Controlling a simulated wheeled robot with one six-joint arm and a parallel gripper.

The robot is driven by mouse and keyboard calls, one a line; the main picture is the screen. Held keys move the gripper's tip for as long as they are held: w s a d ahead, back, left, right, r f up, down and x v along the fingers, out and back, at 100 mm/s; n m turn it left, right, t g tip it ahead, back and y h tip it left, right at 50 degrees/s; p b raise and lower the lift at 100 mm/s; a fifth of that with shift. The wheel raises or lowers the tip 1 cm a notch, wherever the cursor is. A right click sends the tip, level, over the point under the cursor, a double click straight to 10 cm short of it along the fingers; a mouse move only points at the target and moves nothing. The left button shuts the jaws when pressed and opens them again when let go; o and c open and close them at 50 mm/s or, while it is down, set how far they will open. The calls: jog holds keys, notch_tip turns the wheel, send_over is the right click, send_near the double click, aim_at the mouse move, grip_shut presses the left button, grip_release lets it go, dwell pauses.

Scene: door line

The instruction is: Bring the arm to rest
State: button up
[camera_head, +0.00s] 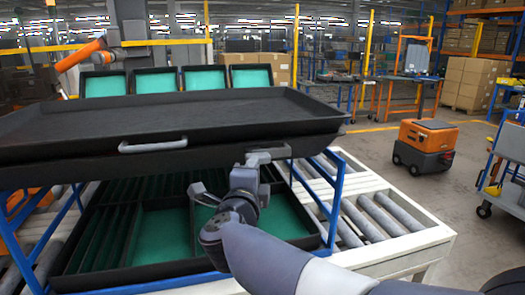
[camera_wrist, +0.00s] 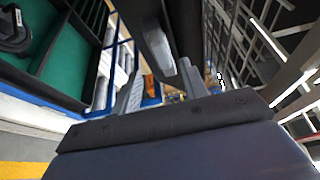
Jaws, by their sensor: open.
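My gripper (camera_head: 234,174) is below the front edge of the upper black tray, to the right of its pale handle, and above the green-floored lower tray. Its two fingers are spread apart, and one reaches up close to the tray's edge. I cannot tell whether it touches. My arm comes in from the bottom right. In the wrist view the fingers of my gripper (camera_wrist: 160,88) stand apart. A dark shape rises beyond them, and I see nothing clearly held.
The upper black tray (camera_head: 190,112) sits on a blue frame over the lower divided tray (camera_head: 195,283). A roller conveyor (camera_head: 398,212) lies to the right. An orange wheeled robot (camera_head: 425,145) stands on open floor. A dark object (camera_wrist: 15,30) lies in a green compartment.

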jog(key=w, duration=0.5)
jog(key=w+d, duration=0.1)
jog(key=w, duration=0.2)
jog(key=shift+w, duration=0.2)
jog(key=shift+w+f, duration=0.1)
